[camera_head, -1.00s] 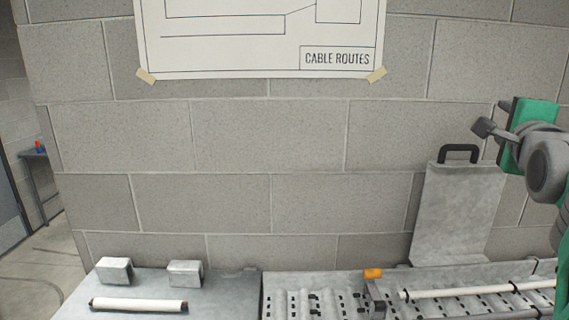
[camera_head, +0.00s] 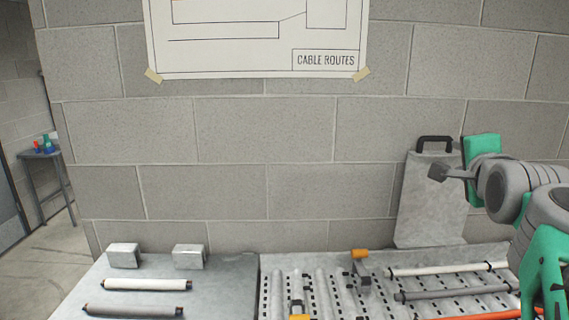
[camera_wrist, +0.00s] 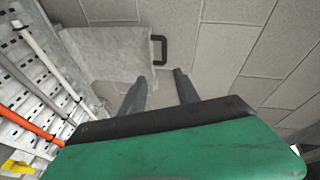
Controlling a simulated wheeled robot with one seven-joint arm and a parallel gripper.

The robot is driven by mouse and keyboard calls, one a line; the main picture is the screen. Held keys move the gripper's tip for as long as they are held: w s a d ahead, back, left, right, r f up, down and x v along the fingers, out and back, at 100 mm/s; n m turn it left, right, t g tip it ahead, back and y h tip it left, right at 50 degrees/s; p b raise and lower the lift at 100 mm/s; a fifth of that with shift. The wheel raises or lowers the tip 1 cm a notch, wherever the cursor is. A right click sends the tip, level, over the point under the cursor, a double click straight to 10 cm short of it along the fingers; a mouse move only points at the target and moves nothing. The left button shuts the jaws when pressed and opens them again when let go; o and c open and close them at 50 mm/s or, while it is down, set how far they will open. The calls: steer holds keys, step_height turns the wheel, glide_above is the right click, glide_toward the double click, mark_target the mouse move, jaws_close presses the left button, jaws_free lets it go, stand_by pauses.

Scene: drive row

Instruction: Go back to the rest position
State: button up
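My gripper (camera_head: 437,171) is raised at the right of the head view, in front of the grey panel with a black handle (camera_head: 430,200). In the wrist view its two dark fingers (camera_wrist: 160,88) stand apart with nothing between them. The panel (camera_wrist: 105,55) and its handle show beyond the fingers there, with block wall to the right. My green and grey arm reaches in from the right edge of the head view.
A perforated metal tray (camera_head: 330,275) below holds a white rod (camera_head: 440,268), a grey rod (camera_head: 445,293) and an orange rod (camera_head: 490,315), with orange-topped clamps. Left of it, a metal table (camera_head: 225,285) bears two blocks and two rods. A small side table (camera_head: 40,155) stands far left.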

steer(key=s+a+f+n+g+y, duration=0.25)
steer(key=a+f+n, duration=0.3)
steer(key=f, duration=0.45)
steer(key=s+a+f+n+g+y, duration=0.1)
steer(key=s+a+f+n+g, duration=0.2)
steer(key=a+f, duration=0.55)
steer(key=s+a+f+n+g+y, duration=0.1)
steer(key=s+a+f+n+g, duration=0.1)
steer(key=s+f+n, duration=0.4)
steer(key=s+a+f+n+g, duration=0.3)
steer(key=f+n, duration=0.1)
steer(key=f, duration=0.5)
step_height(320, 180, down, 14)
steer(key=s+g+b, duration=0.1)
steer(key=s+b, duration=0.1)
steer(key=b, duration=0.8)
steer(key=shift+f, duration=0.1)
